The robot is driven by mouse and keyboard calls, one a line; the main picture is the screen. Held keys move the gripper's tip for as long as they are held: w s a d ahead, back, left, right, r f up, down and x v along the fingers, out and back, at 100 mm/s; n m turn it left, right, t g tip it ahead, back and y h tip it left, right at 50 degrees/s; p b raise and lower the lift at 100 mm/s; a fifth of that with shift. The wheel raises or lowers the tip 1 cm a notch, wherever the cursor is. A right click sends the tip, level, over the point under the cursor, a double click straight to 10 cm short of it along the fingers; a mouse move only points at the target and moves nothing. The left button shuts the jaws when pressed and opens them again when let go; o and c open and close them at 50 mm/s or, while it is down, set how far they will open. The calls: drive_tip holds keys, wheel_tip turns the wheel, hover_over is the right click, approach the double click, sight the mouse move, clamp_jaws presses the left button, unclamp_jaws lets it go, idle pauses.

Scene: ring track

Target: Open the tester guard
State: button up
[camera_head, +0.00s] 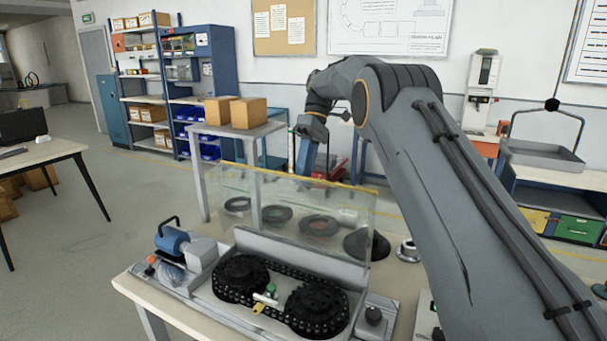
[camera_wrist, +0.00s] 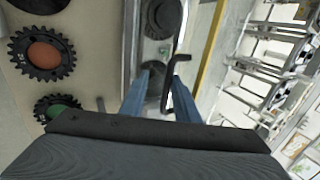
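The tester guard (camera_head: 292,212) is a clear upright panel with a yellow top edge, behind the chain and black sprockets (camera_head: 240,278) of the tester. In the wrist view its yellow edge (camera_wrist: 209,46) runs to the right of my fingers. My gripper (camera_head: 304,168) points down near the guard's top edge; how far apart they are is unclear in the head view. In the wrist view my gripper (camera_wrist: 160,82) is open, its two blue fingers apart. A bent black bar (camera_wrist: 177,66), like a handle, appears between them; contact cannot be told.
Several gears and rings lie on the bench behind the guard, one with a brown centre (camera_wrist: 42,55) and one with a green centre (camera_wrist: 62,104). A side table (camera_head: 200,128) with cardboard boxes stands behind.

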drive_tip(key=shift+r, duration=0.1)
wheel_tip(320, 180, up, 10)
drive_tip(key=p, duration=0.7)
drive_tip(key=shift+p, duration=0.35)
drive_tip(key=shift+p, duration=0.3)
idle(0.3)
